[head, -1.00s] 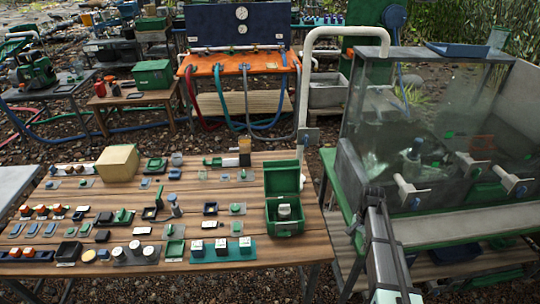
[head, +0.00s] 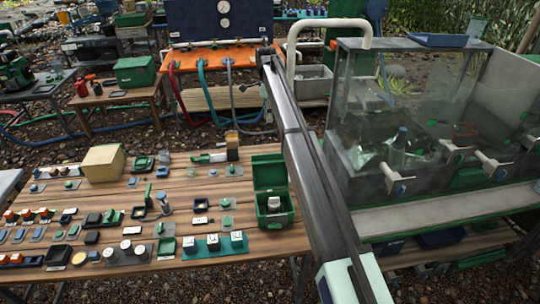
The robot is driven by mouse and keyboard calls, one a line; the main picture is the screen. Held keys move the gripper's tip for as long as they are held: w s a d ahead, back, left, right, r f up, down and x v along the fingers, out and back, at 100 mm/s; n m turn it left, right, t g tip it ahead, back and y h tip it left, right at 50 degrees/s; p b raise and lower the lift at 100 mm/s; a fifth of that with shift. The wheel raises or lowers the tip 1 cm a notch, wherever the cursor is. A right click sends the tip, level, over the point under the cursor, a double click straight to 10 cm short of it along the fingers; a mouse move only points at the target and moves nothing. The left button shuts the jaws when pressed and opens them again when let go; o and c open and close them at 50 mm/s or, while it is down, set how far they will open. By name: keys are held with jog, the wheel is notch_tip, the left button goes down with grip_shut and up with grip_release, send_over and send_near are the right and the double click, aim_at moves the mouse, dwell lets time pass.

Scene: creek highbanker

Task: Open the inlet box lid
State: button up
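I cannot tell for sure which thing is the inlet box. A clear-walled tank (head: 372,85) stands on the right, with a grey lower box and several white T-shaped handles, one of them a near handle (head: 394,178). A flat blue piece (head: 452,41) lies on its top edge. A small green box (head: 272,216) stands at the right of the wooden table, its lid (head: 269,172) raised and a white-topped item inside. My arm runs as a long dark bar between the green box and the tank. I see no gripper fingers in the head view.
The wooden table (head: 160,262) holds several small parts, blocks and caps, and a tan box (head: 103,163). Behind it an orange bench (head: 212,61) carries hoses and a blue gauge panel (head: 222,24). A white pipe (head: 292,50) arches beside the tank.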

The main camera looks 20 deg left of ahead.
jog(key=x, duration=1.6)
jog(key=shift+d+f, duration=0.1)
jog(key=shift+f, duration=0.05)
jog(key=shift+b, duration=0.3)
grip_shut()
jog(key=shift+s, duration=0.1)
